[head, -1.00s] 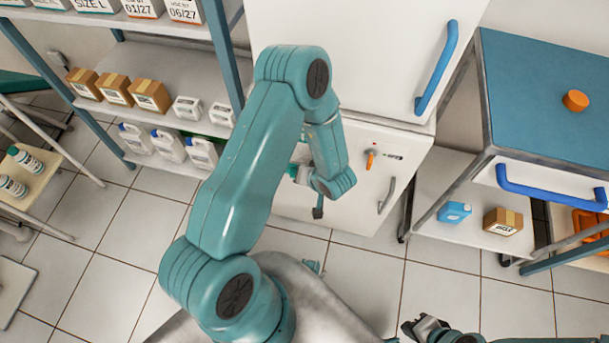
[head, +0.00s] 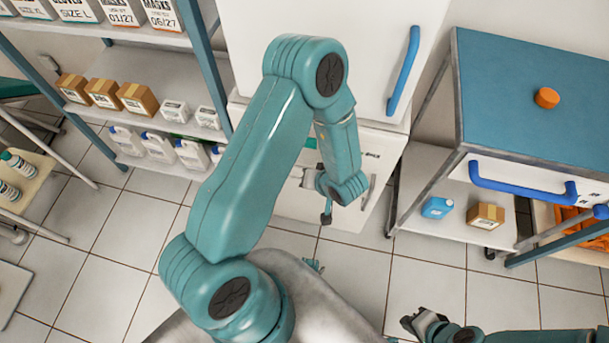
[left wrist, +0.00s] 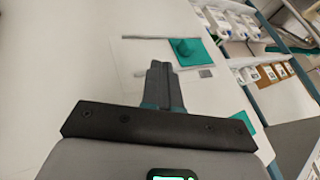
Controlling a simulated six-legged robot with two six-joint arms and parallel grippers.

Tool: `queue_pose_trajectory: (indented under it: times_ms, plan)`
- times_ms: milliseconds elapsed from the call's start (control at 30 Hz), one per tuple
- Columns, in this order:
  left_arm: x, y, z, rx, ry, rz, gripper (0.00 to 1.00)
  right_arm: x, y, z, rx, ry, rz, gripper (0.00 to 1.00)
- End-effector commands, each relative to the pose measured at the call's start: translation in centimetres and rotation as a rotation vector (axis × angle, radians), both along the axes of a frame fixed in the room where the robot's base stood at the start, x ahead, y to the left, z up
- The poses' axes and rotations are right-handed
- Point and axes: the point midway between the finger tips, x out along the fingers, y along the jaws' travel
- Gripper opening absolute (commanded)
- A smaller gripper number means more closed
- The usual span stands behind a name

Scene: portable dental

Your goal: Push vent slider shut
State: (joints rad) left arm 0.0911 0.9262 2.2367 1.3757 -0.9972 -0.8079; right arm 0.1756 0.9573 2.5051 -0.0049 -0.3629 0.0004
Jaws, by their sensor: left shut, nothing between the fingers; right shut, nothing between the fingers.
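In the left wrist view a teal block, which looks like the vent slider (left wrist: 187,49), stands on a pale plate on a white surface. My left gripper (left wrist: 160,70) is shut and empty, with its fingertips a little below and left of the block in the picture. I cannot tell whether they touch anything. In the head view my left gripper (head: 326,216) is small and dark beneath my wrist, in front of the lower white cabinet (head: 295,205). My arm hides much of that cabinet front, and the slider is not clear there. My right gripper (head: 424,322) is shut and empty, low over the floor.
Shelves with cartons (head: 138,98) and white jugs (head: 160,145) stand at the left. A blue-topped cart (head: 510,100) with an orange knob (head: 546,97) and blue handle (head: 520,188) stands at the right. The upper white door has a blue handle (head: 403,70). Tiled floor (head: 425,270) is open between.

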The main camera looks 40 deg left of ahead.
Motion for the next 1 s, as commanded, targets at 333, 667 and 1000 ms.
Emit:
queue_pose_trajectory:
  times_ms: [333,667,1000]
  plan:
    - [-0.2,-1.8,2.2,-0.001,0.001,-0.002,0.00,0.0,0.0,0.8,0.000,0.000,0.000,0.00]
    - [0.0,-1.9,2.2,-0.001,0.000,-0.001,0.00,0.0,0.0,0.8,0.000,0.000,0.000,0.00]
    - [-0.7,-1.2,4.5,0.000,0.015,0.021,0.00,0.0,0.0,3.5,0.000,0.000,0.000,0.00]
